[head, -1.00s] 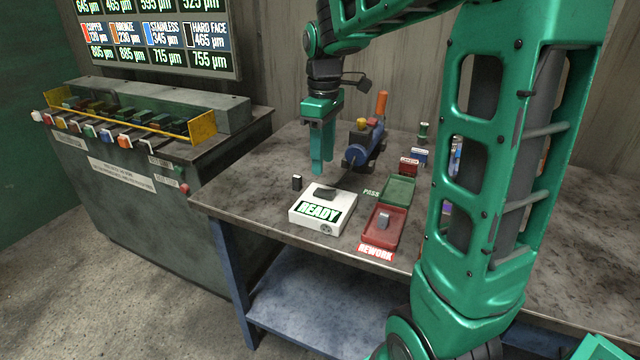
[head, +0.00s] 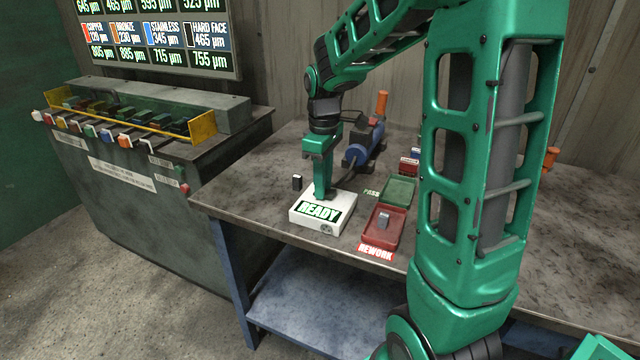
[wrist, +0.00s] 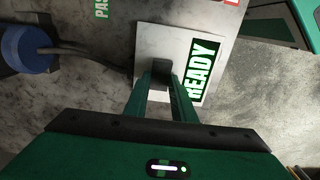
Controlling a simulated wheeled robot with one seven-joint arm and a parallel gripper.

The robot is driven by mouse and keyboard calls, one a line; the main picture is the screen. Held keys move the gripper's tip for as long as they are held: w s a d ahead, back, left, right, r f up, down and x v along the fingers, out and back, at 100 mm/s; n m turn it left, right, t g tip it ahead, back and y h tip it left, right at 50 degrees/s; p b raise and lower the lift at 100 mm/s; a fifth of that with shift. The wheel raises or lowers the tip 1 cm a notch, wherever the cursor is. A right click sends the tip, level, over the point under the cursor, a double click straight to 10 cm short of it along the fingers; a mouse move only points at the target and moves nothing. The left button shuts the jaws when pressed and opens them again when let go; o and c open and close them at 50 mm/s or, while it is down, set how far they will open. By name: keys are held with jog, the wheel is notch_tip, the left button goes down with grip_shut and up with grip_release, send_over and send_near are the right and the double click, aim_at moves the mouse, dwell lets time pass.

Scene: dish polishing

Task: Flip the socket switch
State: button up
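A white box (head: 309,214) with a lit READY display stands near the front edge of the bench. A round socket-like mark (head: 326,228) shows on its front. No part that I can clearly name as the socket switch shows. My gripper (head: 323,194) points down with its fingertips at the top of the box. In the wrist view a dark block (wrist: 153,74) on the box top lies at the fingertips, and a gap shows between the fingers further up. I cannot tell whether the fingers press on the block. The fingers hide it in the head view.
A red REWORK tray (head: 376,239) holding a grey block and a green PASS tray (head: 400,190) lie right of the box. A blue machine (head: 360,152) stands behind. A console with coloured tabs (head: 125,141) is further left.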

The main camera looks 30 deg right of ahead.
jog(key=shift+c, duration=1.3)
jog(key=shift+s+d+t+y, duration=0.25)
jog(key=shift+t+y, duration=0.05)
jog(key=shift+t, duration=0.2)
jog(key=shift+s+d+t+y, duration=0.15)
jog(key=shift+t+y, duration=0.25)
jog(key=shift+t, duration=0.25)
jog(key=shift+s+t+y, duration=0.15)
jog(key=shift+t+y, duration=0.25)
jog(key=shift+t, duration=0.25)
jog(key=o, duration=1.1)
jog(key=shift+c, duration=0.2)
jog(key=v, duration=1)
jog(key=shift+r, duration=0.3)
jog(key=shift+d, duration=0.1)
